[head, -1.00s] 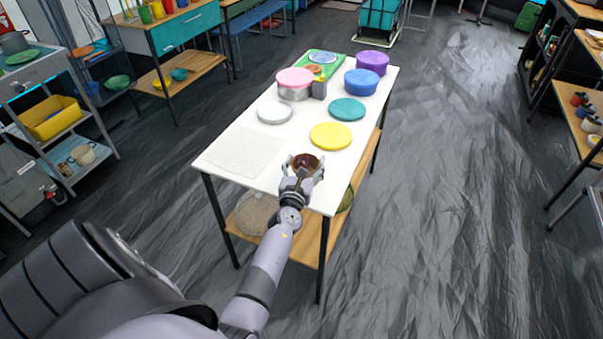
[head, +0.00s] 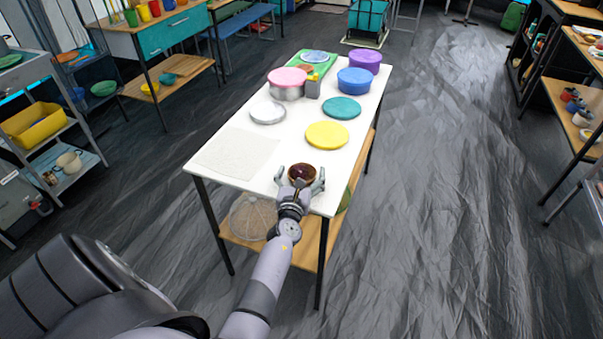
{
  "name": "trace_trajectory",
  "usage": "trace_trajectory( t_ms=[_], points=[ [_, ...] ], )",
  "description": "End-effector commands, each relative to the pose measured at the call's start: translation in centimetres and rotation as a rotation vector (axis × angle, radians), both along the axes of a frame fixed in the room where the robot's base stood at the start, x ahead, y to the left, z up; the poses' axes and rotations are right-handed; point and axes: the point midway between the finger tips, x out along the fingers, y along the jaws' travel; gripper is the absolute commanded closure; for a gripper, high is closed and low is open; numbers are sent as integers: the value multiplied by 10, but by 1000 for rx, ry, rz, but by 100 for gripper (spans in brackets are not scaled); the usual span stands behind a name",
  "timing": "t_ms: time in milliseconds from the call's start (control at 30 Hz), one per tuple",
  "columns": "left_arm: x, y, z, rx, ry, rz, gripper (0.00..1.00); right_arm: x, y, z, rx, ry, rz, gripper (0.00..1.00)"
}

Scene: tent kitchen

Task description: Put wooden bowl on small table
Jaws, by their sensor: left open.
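The wooden bowl (head: 302,173), brown with a dark reddish inside, sits upright near the front right edge of the small white-topped table (head: 222,177). My left gripper (head: 300,179) is at the front edge of the table, with its fingers spread apart on the near side of the bowl. The bowl lies just beyond and partly between the fingertips. I cannot tell whether a finger touches it. My right gripper is not in view.
On the table are a yellow disc (head: 327,135), a teal disc (head: 341,108), a grey disc (head: 268,112), a pink-lidded container (head: 287,82), a blue container (head: 355,81) and a purple container (head: 365,61). A pale mat (head: 236,153) lies front left. Floor is clear on the right.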

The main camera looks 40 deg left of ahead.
Motion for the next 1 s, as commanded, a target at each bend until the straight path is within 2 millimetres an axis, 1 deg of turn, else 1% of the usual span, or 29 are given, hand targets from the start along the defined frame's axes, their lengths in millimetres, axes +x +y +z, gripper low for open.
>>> trace_trajectory(
  t_ms=[267,367,467,533,700,800,900,1000],
  points=[
    [0,0,1,0,0,0,11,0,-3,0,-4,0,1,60],
    [0,0,6,0,-1,0,11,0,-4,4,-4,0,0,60],
    [-11,-5,5,1,3,0,11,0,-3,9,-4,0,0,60],
    [-23,-11,7,0,2,-1,11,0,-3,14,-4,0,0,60],
    [-58,-26,8,-1,4,-1,11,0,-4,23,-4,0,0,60],
    [-76,-35,8,0,3,-1,11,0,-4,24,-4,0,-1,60],
    [-91,-42,8,0,2,-1,11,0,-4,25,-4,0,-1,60],
    [-102,-47,9,0,1,-1,11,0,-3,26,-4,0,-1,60]
  ],
)
